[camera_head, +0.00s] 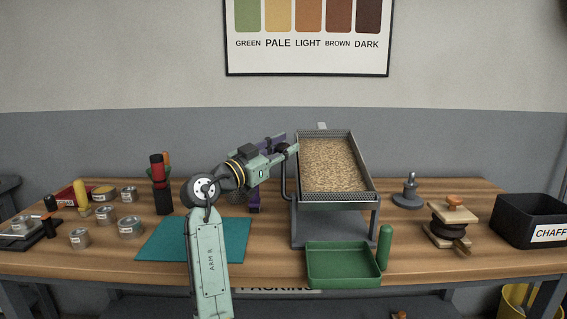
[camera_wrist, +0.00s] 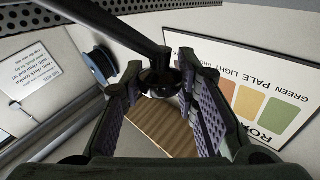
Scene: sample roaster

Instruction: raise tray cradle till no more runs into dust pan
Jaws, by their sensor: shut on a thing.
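The tray cradle (camera_head: 338,203) is a perforated metal tray on a grey stand, full of tan beans or grain (camera_head: 334,165). It appears to slope down toward its front edge. The green dust pan (camera_head: 343,281) lies on the bench below that front edge; its visible floor looks bare, and no falling stream shows. My gripper (camera_head: 288,151) is at the cradle's left side. In the wrist view my gripper (camera_wrist: 165,78) is shut on a black ball knob (camera_wrist: 160,82) at the end of a dark bar (camera_wrist: 115,25). The knob is partly hidden between the fingers.
To the right are a dark grey tool (camera_head: 408,193), a wooden-topped device (camera_head: 453,213) and a black chaff bin (camera_head: 533,218). A teal mat (camera_head: 160,240) and several small tins (camera_head: 131,224) lie left.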

